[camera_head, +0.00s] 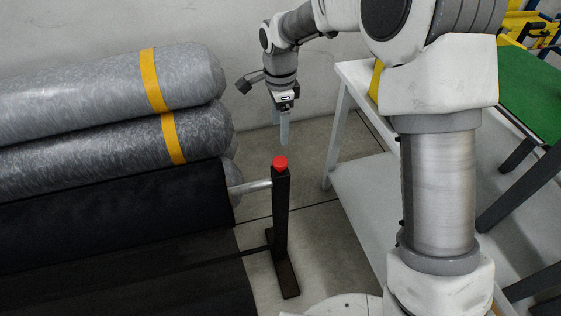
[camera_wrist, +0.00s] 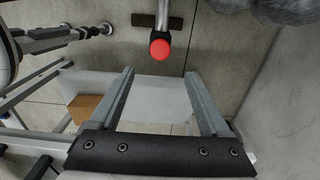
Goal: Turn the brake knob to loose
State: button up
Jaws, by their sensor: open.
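The red brake knob (camera_head: 280,163) sits on top of a dark upright post (camera_head: 281,215) at the end of the roll's metal shaft. In the wrist view the knob (camera_wrist: 160,49) is round and lies beyond the fingertips, roughly centred between them. My gripper (camera_head: 284,140) points down in the head view, above the knob and apart from it. In the wrist view my gripper (camera_wrist: 158,75) shows two grey fingers spread wide with nothing between them. Any marking on the knob is too small to read.
A black roll (camera_head: 120,210) lies left of the post, with silver rolls (camera_head: 90,90) with yellow bands behind it. A white table (camera_head: 345,78) stands to the right. A cardboard-coloured box (camera_wrist: 85,107) shows at lower left in the wrist view. Bare floor (camera_head: 310,205) lies right of the post.

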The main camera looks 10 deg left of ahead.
aim_at(280, 161)
notch_tip(280, 161, down, 14)
jog(key=shift+f+b, duration=0.1)
jog(key=shift+b, duration=1.15)
grip_shut()
